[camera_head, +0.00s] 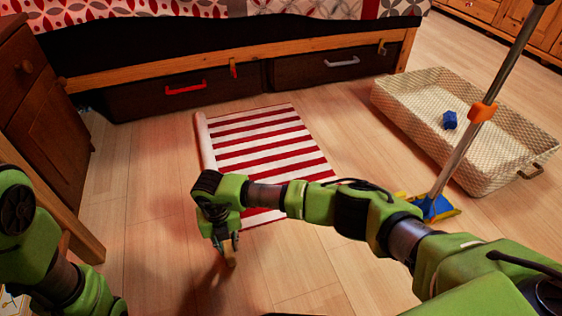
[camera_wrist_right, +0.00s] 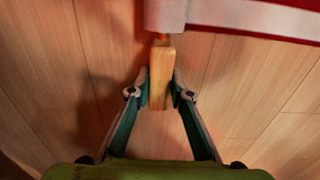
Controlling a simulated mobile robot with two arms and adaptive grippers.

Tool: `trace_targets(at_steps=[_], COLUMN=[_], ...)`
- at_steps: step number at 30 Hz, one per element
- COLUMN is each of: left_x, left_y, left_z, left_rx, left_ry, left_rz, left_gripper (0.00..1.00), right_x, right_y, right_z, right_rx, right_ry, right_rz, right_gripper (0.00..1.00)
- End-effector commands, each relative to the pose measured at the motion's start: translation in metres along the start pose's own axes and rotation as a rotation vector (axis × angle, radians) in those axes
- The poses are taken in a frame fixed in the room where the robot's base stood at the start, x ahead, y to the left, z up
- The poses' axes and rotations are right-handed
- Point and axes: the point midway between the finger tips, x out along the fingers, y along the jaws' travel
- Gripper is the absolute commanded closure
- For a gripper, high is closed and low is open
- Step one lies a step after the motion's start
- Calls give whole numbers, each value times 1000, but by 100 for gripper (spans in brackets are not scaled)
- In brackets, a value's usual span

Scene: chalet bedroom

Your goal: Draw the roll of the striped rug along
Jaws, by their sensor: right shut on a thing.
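The striped rug (camera_head: 270,148), red and white, lies on the floor in front of the bed. Its left edge is a pale roll (camera_head: 206,145); the near end is hidden behind my right arm. In the right wrist view, the roll's end (camera_wrist_right: 165,14) shows at the top with flat rug (camera_wrist_right: 255,18) to its right. My right gripper (camera_head: 229,246) is shut on a wooden handle (camera_wrist_right: 161,65), close to the floor. A small peg appears to join the handle to the roll's end. My left arm shows at the left edge; its gripper is out of view.
Drawers (camera_head: 180,92) stand under the bed behind the rug. A wooden nightstand (camera_head: 45,110) is at left. A woven basket (camera_head: 400,112) with a blue object (camera_head: 450,119) and a leaning broom (camera_head: 455,150) are at right. Floor left of the roll is clear.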

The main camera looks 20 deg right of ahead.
Motion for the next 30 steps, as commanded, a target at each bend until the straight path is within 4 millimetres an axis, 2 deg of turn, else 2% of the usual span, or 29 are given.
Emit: trace_targets(at_steps=[6, 21, 30], left_x=[-1, -18, -18], left_y=[0, 4, 4], left_z=[0, -6, -6], left_rx=[0, 0, 0], left_ry=[0, 0, 0], left_rz=[0, 0, 0], left_gripper=[64, 64, 64], right_x=[0, 1, 0], right_y=[3, 48, 50], right_z=[0, 0, 0], right_rx=[-1, -1, 0], right_ry=[-1, -2, -1], right_rz=[1, 2, 1], right_gripper=[100, 100, 100])
